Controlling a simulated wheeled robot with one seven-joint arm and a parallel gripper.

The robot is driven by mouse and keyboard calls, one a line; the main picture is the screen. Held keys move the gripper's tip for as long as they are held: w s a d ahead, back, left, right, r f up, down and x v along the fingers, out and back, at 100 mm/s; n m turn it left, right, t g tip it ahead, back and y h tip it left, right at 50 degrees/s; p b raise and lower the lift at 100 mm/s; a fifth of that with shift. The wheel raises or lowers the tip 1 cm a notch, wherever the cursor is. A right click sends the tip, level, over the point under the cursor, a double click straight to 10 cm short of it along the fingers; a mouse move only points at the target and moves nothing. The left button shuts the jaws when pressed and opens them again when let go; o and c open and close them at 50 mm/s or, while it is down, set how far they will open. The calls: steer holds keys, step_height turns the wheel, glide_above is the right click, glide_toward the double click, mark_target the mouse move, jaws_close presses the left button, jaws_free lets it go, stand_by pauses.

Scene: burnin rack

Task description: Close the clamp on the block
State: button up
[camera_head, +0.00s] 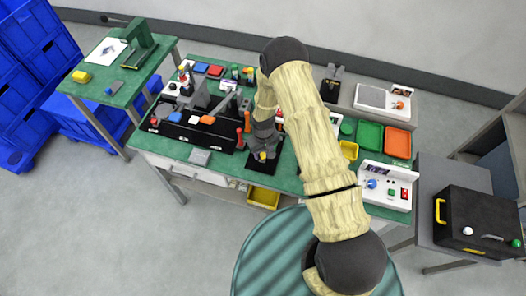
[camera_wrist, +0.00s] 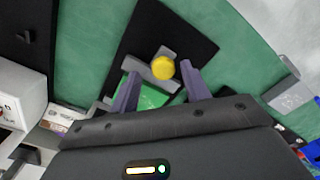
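The clamp (camera_wrist: 150,72) is a grey fixture with a round yellow knob (camera_wrist: 163,67), on a black base plate (camera_wrist: 195,30) on the green bench. In the head view the yellow knob (camera_head: 263,155) shows just below my gripper (camera_head: 264,145), over the black plate (camera_head: 268,172). In the wrist view my gripper (camera_wrist: 159,68) has two purple fingers spread apart, one on each side of the knob. No contact with it is visible. A green piece (camera_wrist: 155,97), perhaps the block, lies between the fingers, partly hidden by the gripper body. Whether the clamp presses on it cannot be told.
A black fixture strip (camera_head: 190,132) with levers stands left of the clamp. A white control box (camera_head: 385,188), green tray (camera_head: 369,134) and orange tray (camera_head: 398,143) are to the right. A yellow bin (camera_head: 263,197) hangs below the front edge.

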mark_target(264, 154)
step_height(264, 154, up, 17)
steer(key=b, duration=0.4)
steer(key=shift+r+b, duration=0.2)
steer(key=shift+b, duration=0.15)
stand_by(0.6)
steer(key=s+d+r+m+t, duration=0.1)
steer(key=s+d+r+m, duration=0.1)
steer(key=s+d+r, duration=0.4)
steer(key=s+d+r+m+t, duration=0.1)
steer(key=s+d+r+m, duration=0.2)
steer(key=s+d+r, duration=0.3)
steer(key=s+r, duration=0.1)
steer(key=s, duration=0.3)
steer(key=shift+s+d+t, duration=0.15)
steer(key=shift+s+t, duration=0.15)
steer(key=shift+s, duration=0.05)
